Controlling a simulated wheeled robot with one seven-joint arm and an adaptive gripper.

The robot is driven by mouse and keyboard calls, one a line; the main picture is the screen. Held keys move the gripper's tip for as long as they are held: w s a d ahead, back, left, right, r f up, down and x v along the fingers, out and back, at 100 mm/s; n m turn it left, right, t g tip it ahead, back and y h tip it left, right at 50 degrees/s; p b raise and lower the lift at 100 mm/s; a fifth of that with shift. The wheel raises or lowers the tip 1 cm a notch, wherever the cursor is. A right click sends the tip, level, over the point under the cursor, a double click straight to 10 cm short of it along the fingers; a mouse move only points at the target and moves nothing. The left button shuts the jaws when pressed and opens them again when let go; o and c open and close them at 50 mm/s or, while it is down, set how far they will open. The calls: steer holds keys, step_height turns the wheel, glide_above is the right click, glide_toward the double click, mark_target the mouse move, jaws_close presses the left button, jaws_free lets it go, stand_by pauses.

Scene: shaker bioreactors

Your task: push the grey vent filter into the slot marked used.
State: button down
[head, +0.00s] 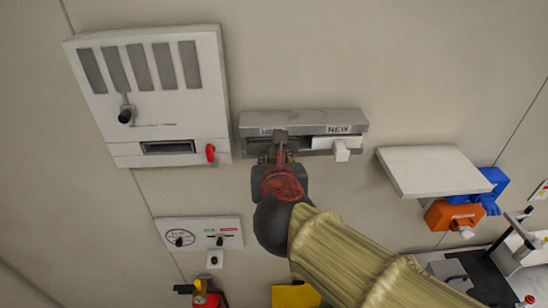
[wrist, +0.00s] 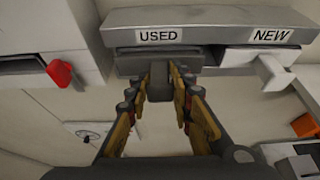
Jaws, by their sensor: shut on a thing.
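A grey two-slot holder (head: 305,119) is fixed to the wall, and it also shows in the wrist view (wrist: 210,20). Its left slot is labelled USED (wrist: 158,36) and its right slot NEW (wrist: 272,36). My gripper (wrist: 166,84) is at the USED slot, with its fingers on either side of the grey tab of the vent filter (wrist: 165,94), shut on it. The grey filter also shows in the head view (head: 280,142). It lines up under the USED label; how deep it sits cannot be told. A white filter (head: 341,149) with a protruding tab sits at the NEW slot.
A white wall cabinet with a red lever (head: 210,152) is close on the left. A white shelf (head: 430,170) juts out on the right, with orange (head: 452,214) and blue items beyond. A small white panel (head: 200,234) is on the wall below left.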

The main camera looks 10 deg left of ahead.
steer(key=shift+w+a, duration=0.1)
steer(key=shift+w, duration=0.5)
stand_by(0.3)
steer(key=c, duration=1.5)
jaws_free()
steer(key=v, duration=1.2)
